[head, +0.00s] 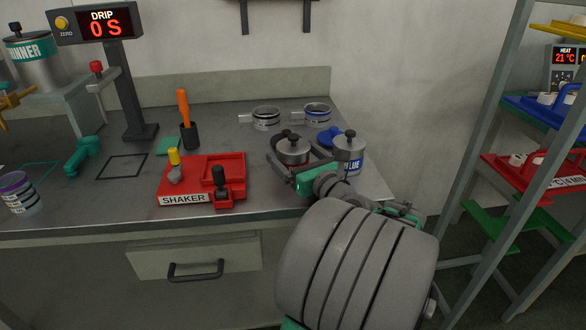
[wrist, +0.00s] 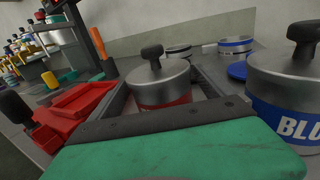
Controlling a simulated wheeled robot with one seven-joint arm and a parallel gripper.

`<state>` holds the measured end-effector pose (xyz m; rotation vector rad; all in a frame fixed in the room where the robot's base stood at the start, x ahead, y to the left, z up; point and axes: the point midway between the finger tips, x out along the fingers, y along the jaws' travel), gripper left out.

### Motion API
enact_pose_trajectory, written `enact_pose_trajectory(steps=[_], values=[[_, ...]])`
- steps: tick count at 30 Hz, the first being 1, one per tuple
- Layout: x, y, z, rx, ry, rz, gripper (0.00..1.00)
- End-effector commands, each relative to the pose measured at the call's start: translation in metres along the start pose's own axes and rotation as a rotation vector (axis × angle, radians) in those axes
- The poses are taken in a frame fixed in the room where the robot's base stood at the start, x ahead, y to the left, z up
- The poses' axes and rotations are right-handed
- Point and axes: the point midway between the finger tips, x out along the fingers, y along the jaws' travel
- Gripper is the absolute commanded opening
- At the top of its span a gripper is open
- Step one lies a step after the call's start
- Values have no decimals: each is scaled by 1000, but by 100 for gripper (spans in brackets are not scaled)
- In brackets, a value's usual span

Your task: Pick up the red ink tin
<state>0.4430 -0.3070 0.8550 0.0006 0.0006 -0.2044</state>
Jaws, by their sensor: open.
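The red ink tin (wrist: 165,98) shows in the wrist view with a grey metal lid and a black knob. Only a strip of its red body is visible above the edge of my gripper. In the head view its lid (head: 292,152) shows near the right end of the bench, its body mostly hidden by my gripper. My gripper (head: 295,166) is open at the tin, with a finger on either side of it in the wrist view (wrist: 163,86). I cannot tell whether the fingers touch it. The tin stands upright.
The blue tin (head: 348,150) stands close to the right of my gripper. A blue disc (head: 328,136) and two open ring-shaped cups (head: 266,118) (head: 317,113) are behind. The red shaker (head: 200,180) is to the left. The bench's right edge is near.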

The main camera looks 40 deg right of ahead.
Motion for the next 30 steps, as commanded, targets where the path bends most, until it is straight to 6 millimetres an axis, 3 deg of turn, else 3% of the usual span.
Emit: enact_pose_trajectory(steps=[8, 30], values=[[6, -1, 1, 0, -1, -3, 93], [6, -1, 1, 0, 0, -3, 32]])
